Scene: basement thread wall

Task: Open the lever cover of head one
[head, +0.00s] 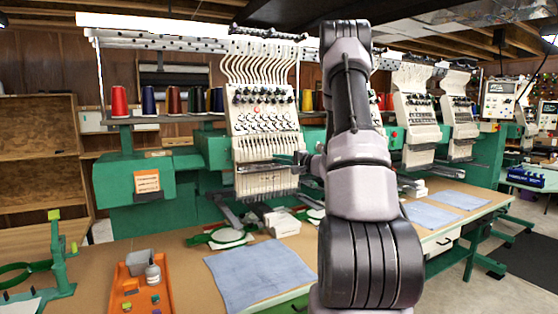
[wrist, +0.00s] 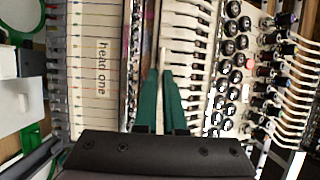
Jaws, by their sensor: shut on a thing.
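Head one (head: 262,110) is the cream embroidery head nearest me in the head view, with dark knobs above and a slotted lower panel. Its cream panel labelled "head one" (wrist: 103,68) shows left of my gripper in the wrist view. My gripper (wrist: 163,74) has green fingers drawn together at the row of pale levers. It is shut on a narrow pale piece (wrist: 167,61) that seems to be part of the lever cover; the cover's outline is hard to make out. In the head view my gripper (head: 300,158) is at the panel's right side, partly hidden by my arm.
Thread cones (head: 120,101) stand on the rack at left. A blue cloth (head: 259,271), an orange tray (head: 140,285) and green hoops (head: 228,236) lie on the table. More heads (head: 415,115) stand to the right. Dark knobs (wrist: 237,60) lie right of my fingers.

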